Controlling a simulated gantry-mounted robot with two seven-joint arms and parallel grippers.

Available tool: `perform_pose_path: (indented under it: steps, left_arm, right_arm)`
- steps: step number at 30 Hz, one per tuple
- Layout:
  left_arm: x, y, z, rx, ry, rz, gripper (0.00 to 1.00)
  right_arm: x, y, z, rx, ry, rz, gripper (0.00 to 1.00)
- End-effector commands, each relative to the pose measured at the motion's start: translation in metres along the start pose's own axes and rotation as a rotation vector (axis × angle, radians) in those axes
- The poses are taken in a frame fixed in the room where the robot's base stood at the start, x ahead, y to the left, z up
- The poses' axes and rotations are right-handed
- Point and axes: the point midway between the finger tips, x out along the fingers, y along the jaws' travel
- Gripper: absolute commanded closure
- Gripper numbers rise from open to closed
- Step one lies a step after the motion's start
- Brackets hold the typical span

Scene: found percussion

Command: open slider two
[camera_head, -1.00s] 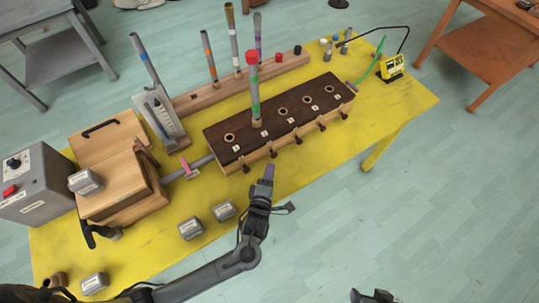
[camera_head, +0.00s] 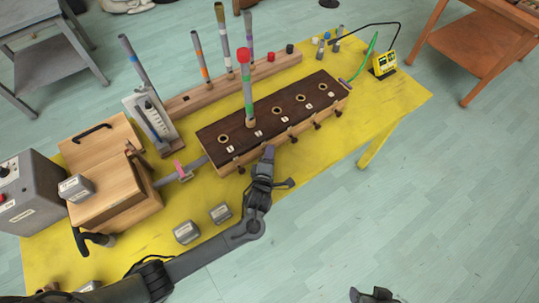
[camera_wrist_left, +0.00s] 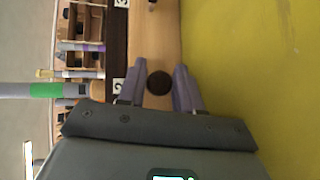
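The long wooden box (camera_head: 225,130) has a dark top with a row of round holes and numbered labels, and dark slider knobs along its front face. A red-topped tube (camera_head: 246,95) with a green band stands upright in the second hole. My left gripper (camera_head: 268,152) is at the front face and hides the second knob in the head view. In the left wrist view, the round dark knob of slider two (camera_wrist_left: 159,83), beside the label 2 (camera_wrist_left: 118,85), lies between the open fingers (camera_wrist_left: 160,76). Contact cannot be told. My right gripper (camera_head: 372,296) shows only partly at the bottom edge.
A rack (camera_head: 190,97) with upright tubes stands behind the box. A wooden case (camera_head: 105,180) and grey control box (camera_head: 30,190) are at left. Grey weights (camera_head: 186,232) lie at the front. The yellow table (camera_head: 300,180) is clear to the right of my gripper.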

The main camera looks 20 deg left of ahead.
Motion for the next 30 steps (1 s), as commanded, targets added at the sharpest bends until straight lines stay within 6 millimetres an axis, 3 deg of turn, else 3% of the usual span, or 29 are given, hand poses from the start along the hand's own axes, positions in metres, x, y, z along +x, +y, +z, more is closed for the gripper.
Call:
perform_pose_path:
  steps: [1,7,30]
  left_arm:
    - [0.0,0.0,0.0,0.0,0.0,0.0,0.72]
    - [0.0,0.0,0.0,0.0,0.0,-0.001,1.0]
    - [-0.021,-0.006,0.02,0.002,0.0,-0.002,1.0]
  right_arm:
    - [0.0,0.0,0.0,0.001,0.001,-0.001,0.32]
    - [0.0,-0.001,-0.001,0.003,0.002,-0.003,0.32]
    - [0.001,0.001,0.0,-0.005,0.001,0.004,0.32]
